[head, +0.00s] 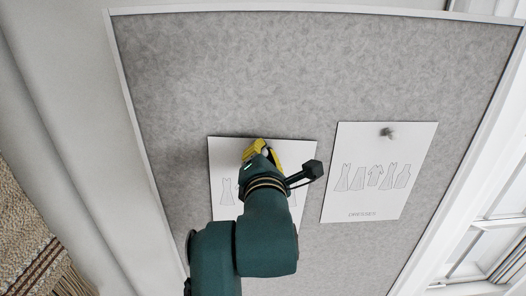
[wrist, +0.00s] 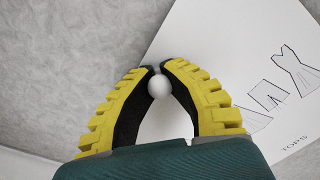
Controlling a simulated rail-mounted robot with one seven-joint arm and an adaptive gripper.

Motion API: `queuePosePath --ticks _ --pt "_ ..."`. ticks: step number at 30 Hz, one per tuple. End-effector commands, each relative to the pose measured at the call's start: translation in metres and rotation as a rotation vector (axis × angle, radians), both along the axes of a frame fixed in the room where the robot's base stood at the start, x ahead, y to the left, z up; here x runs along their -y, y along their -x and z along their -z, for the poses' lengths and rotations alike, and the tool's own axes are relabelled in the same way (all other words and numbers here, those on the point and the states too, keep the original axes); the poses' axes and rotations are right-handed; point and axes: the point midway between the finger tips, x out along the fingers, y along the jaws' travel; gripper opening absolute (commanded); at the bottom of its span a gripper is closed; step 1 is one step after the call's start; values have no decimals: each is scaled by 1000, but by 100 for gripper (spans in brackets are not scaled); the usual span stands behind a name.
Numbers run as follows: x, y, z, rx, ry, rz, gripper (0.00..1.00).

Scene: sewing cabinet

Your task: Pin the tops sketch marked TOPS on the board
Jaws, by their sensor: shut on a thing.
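The white TOPS sketch (wrist: 217,41) lies flat against the grey board (head: 250,60); its word TOPS shows in the wrist view. In the head view the sketch (head: 225,159) is on the left and my arm hides much of it. My gripper (wrist: 158,72) has yellow-and-black fingers closed on a pale round-headed pin (wrist: 159,87), close to the sketch's upper edge. The pin's tip is hidden, so I cannot tell whether it is in the board. In the head view my gripper (head: 265,150) is in front of the sketch's upper middle.
A DRESSES sketch (head: 377,200) hangs to the right, held by a grey pin (head: 387,133) near its top. The board has a pale frame (head: 300,9). Bare board is free above both sketches. A woven rug (head: 25,235) is at lower left.

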Motion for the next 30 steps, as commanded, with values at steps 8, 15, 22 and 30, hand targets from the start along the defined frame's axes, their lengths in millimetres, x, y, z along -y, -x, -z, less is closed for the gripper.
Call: queuePosePath --ticks 8,15,22,30 --pt "0 -3 0 -1 0 0 0" --pt "0 -6 0 -1 0 1 0" --pt "0 -6 0 0 0 0 26" --pt "0 -6 1 -2 0 1 40"
